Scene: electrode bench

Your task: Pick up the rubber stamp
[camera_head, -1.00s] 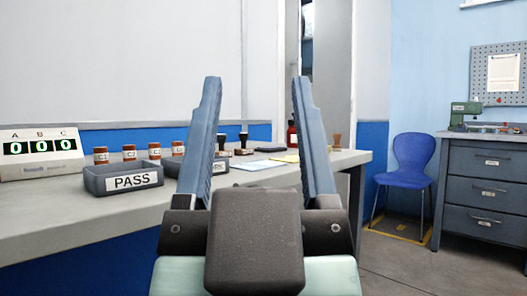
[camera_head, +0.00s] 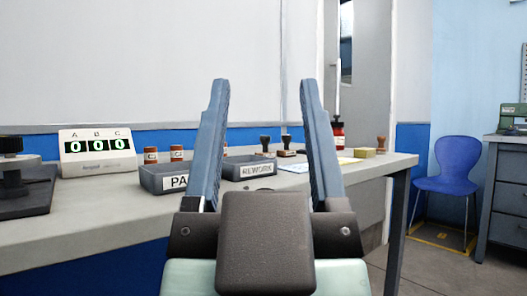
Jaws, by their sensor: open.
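Several stamp-like items stand on the back part of the long bench. Two have black handles and brown bases: one black-handled stamp (camera_head: 265,144) and a second black-handled stamp (camera_head: 287,144) beside it, both seen between my fingers. A brown wooden-handled stamp (camera_head: 381,143) stands upright near the bench's right end, right of my gripper in the picture. I cannot tell which is the one named. My gripper (camera_head: 264,82) is open and empty, in the foreground, apart from all of them.
The bench (camera_head: 110,222) carries a PASS tray (camera_head: 160,180), a REWORK tray (camera_head: 245,167), small brown jars (camera_head: 176,154), a counter display (camera_head: 98,152) and a red bottle (camera_head: 338,135). A yellow block (camera_head: 365,152) sits near the wooden stamp. A blue chair (camera_head: 447,177) stands beyond the bench.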

